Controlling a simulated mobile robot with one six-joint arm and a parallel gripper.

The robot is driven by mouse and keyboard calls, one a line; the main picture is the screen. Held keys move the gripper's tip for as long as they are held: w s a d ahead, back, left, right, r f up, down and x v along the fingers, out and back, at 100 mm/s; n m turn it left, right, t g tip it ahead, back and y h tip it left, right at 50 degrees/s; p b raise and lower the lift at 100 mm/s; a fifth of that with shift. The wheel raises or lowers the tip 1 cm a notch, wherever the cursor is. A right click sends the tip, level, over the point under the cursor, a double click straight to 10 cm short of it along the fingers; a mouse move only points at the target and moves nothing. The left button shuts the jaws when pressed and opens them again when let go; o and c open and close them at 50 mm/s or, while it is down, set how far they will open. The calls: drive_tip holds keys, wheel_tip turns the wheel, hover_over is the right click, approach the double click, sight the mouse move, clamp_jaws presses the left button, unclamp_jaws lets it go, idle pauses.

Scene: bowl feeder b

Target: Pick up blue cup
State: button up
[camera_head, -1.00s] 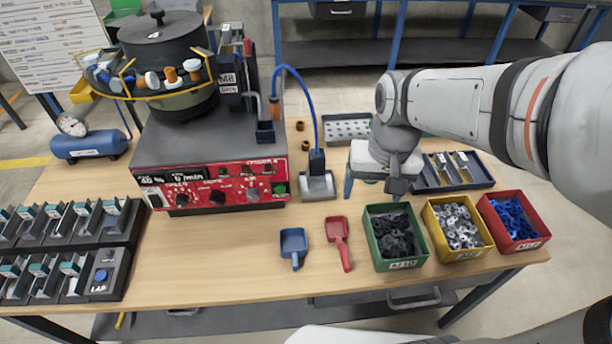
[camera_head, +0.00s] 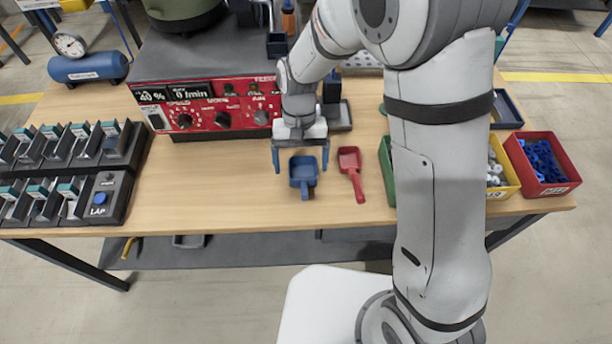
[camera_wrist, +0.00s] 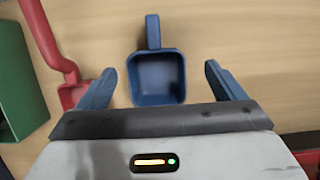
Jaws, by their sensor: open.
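The blue cup (camera_head: 303,174) is a small square scoop with a short handle, lying on the wooden table with its handle towards the table's front edge. It also shows in the wrist view (camera_wrist: 158,78), its open hollow facing the camera and its handle pointing up in the picture. My gripper (camera_head: 301,158) is open and empty, just above and behind the cup. In the wrist view my gripper (camera_wrist: 168,80) has one finger on each side of the cup, with a gap on both sides. The cup is not held.
A red scoop (camera_head: 351,170) lies close to the right of the cup; it also shows in the wrist view (camera_wrist: 48,45). A green bin (camera_head: 386,165) is mostly hidden by my arm. A red-fronted control box (camera_head: 210,112) stands behind. The table left of the cup is clear.

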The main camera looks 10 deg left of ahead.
sight(304, 174)
drive_tip(key=x, duration=0.4)
drive_tip(key=shift+d, duration=0.25)
drive_tip(key=shift+c, duration=0.3)
drive_tip(key=shift+w, duration=0.1)
drive_tip(key=c, duration=1.1)
